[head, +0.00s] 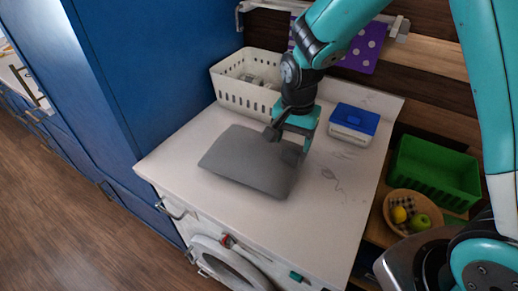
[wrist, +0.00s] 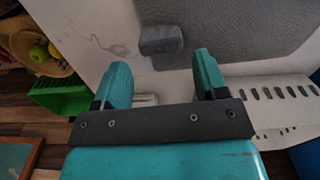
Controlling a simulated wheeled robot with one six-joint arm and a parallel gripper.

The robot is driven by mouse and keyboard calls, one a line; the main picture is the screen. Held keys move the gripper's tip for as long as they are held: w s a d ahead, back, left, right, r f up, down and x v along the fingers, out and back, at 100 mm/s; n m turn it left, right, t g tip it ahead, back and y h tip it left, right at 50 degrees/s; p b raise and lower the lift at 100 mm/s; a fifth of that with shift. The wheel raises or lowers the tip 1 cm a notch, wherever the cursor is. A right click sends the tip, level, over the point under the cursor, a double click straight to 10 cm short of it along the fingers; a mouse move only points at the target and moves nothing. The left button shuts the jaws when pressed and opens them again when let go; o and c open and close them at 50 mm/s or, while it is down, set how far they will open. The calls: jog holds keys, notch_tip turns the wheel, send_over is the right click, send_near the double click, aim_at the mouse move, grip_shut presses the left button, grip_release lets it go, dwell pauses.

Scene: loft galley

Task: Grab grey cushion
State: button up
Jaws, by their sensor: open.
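The grey cushion (head: 248,160) lies flat on the white counter top, left of centre in the head view. It also shows in the wrist view (wrist: 245,30), at the top right. My gripper (head: 285,142) is over the cushion's far right edge in the head view. In the wrist view my gripper (wrist: 160,80) has its two teal fingers spread apart, with nothing held between them. A small dark grey block (wrist: 161,40) shows beyond the fingertips, at the cushion's edge. I cannot tell whether my fingers touch the cushion.
A white perforated basket (head: 246,82) stands behind the cushion. A blue-lidded box (head: 354,122) stands to the right. A green crate (head: 432,172) and a fruit bowl (head: 408,212) sit lower at right. A tall blue cabinet (head: 160,70) borders the left. The counter's front is clear.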

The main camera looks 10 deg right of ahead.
aim_at(291, 151)
jog(key=shift+f+p, duration=1.05)
jog(key=shift+f, duration=1.5)
jog(key=c, duration=1.1)
